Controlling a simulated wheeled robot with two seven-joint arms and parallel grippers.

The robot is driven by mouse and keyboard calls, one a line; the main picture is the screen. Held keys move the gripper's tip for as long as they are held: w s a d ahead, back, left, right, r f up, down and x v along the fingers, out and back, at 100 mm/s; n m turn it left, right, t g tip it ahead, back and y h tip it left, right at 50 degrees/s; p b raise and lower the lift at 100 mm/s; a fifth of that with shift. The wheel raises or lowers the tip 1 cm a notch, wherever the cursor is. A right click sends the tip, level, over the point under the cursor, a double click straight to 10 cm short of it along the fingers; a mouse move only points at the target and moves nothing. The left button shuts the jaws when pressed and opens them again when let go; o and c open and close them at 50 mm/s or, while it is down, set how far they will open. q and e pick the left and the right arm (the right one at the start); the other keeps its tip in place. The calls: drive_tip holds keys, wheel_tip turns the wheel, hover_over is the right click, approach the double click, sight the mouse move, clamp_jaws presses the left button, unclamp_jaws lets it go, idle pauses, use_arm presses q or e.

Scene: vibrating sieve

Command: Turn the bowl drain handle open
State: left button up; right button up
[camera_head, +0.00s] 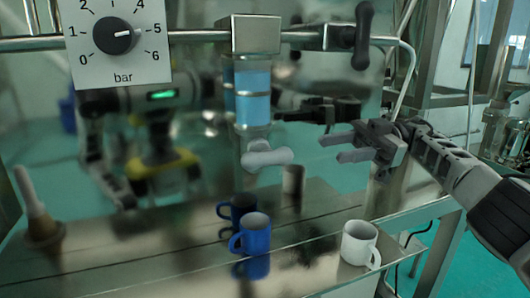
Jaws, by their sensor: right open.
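The bowl drain handle (266,156) is a light grey lever under the filter bowl (252,95), which holds blue liquid. The lever lies roughly sideways, its free end pointing right. My right gripper (336,148) comes in from the right. Its fingers are apart and empty, pointing left toward the handle. A gap shows between the fingertips and the lever's end, so they do not appear to touch. My left gripper is not in view.
A pressure dial (120,40) and a black lever (363,36) sit along the pipe above. A blue mug (256,235) and a white mug (359,243) stand on the shiny shelf (190,268) below. A mirror-like panel behind reflects my body. A cone-shaped object (40,215) stands left.

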sight(266, 158)
drive_tip(key=b+x, duration=0.2)
drive_tip(key=x, duration=1.2)
drive_tip(key=shift+s+r, duration=0.1)
drive_tip(key=shift+s+a+r, duration=0.1)
drive_tip(key=shift+a, duration=0.3)
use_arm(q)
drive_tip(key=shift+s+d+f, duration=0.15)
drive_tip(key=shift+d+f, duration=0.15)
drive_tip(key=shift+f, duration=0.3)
use_arm(e)
clamp_jaws()
